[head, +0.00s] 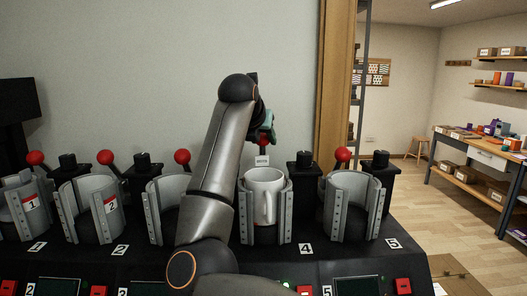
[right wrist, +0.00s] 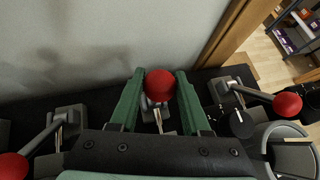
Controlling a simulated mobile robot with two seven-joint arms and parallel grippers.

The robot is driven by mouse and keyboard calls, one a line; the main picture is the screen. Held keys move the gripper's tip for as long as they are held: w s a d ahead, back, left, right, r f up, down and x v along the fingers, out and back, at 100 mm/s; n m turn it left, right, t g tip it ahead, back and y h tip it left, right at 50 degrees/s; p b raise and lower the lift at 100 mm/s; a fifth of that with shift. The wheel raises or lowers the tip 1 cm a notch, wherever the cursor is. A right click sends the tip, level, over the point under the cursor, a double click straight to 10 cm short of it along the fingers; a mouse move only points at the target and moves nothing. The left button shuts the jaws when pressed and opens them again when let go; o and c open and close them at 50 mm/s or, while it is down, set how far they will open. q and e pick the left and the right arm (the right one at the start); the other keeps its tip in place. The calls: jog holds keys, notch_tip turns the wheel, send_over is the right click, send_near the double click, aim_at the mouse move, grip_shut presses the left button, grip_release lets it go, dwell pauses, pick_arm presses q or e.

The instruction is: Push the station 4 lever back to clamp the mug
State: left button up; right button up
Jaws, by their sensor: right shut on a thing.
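In the head view the gripper (head: 266,130) is behind the mug, partly hidden by my own arm. The left gripper is not in view.
The neighbouring station 5 lever (head: 343,154) has a red knob to the right, and other red-knobbed levers (head: 182,156) stand to the left. A wall and a wooden post (head: 334,80) lie behind the station. The station 5 holder (head: 352,200) is empty.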

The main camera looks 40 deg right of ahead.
jog(key=shift+w, duration=0.1)
jog(key=shift+w+d+p, duration=0.3)
jog(key=shift+w+d, duration=0.65)
jog(key=shift+w, duration=0.2)
jog(key=o, duration=0.9)
jog(key=shift+w, duration=0.1)
jog(key=shift+s+a+r, duration=0.2)
jog(key=shift+r, duration=0.85)
jog(key=shift+s+a+r, duration=0.15)
jog(key=shift+a+r, duration=0.05)
jog(key=shift+r, duration=0.8)
jog(key=shift+s+a+r, duration=0.2)
jog(key=shift+r, duration=0.85)
